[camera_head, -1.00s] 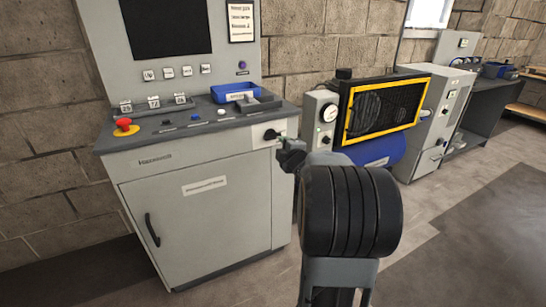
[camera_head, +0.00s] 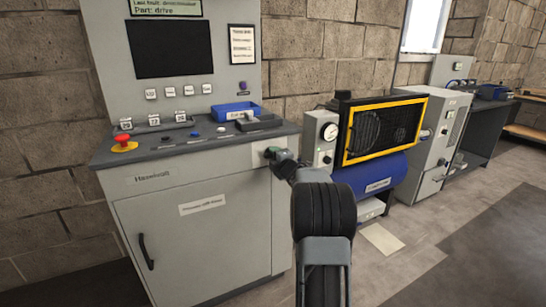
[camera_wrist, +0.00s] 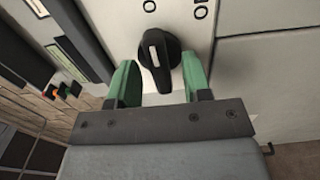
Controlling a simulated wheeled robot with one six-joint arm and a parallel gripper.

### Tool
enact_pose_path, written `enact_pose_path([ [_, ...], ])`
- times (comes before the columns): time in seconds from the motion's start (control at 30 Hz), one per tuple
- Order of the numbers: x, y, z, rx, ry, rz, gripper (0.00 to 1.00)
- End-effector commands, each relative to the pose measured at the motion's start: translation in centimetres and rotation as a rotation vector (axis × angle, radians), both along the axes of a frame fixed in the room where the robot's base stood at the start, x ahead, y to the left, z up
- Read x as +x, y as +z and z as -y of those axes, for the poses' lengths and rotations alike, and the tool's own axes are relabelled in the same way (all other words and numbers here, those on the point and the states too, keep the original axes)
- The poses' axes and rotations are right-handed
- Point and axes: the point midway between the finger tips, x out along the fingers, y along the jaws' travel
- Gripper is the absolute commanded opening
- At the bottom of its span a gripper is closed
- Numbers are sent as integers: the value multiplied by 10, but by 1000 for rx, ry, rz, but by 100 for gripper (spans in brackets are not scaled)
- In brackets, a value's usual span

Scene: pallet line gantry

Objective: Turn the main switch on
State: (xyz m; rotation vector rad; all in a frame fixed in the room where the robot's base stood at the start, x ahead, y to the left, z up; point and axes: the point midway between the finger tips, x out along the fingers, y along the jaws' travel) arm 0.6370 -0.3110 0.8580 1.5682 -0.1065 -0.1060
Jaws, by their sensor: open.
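The main switch (camera_wrist: 158,62) is a black rotary knob with a white mark, on the light grey front of the control cabinet (camera_head: 190,215). In the wrist view its handle runs nearly upright, slightly tilted, with small round marks on the panel above it. My gripper (camera_wrist: 159,72) is open, with one green finger on each side of the knob. I cannot tell whether the fingers touch it. In the head view my gripper (camera_head: 273,155) is at the cabinet's upper right front and mostly hides the switch.
A red emergency button (camera_head: 123,140) and a blue tray (camera_head: 235,109) are on the console top. A compressor with a yellow-framed guard (camera_head: 385,128) and blue tank (camera_head: 370,178) stands to the right.

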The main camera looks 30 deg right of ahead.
Motion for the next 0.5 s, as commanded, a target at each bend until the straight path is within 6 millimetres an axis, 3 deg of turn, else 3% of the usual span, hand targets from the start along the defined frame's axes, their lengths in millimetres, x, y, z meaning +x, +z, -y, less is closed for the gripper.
enact_pose_path([
  [0.2, 14, 0, 2, 0, 0, 0, 45],
  [0.5, 17, 0, 2, 0, -1, 0, 45],
])
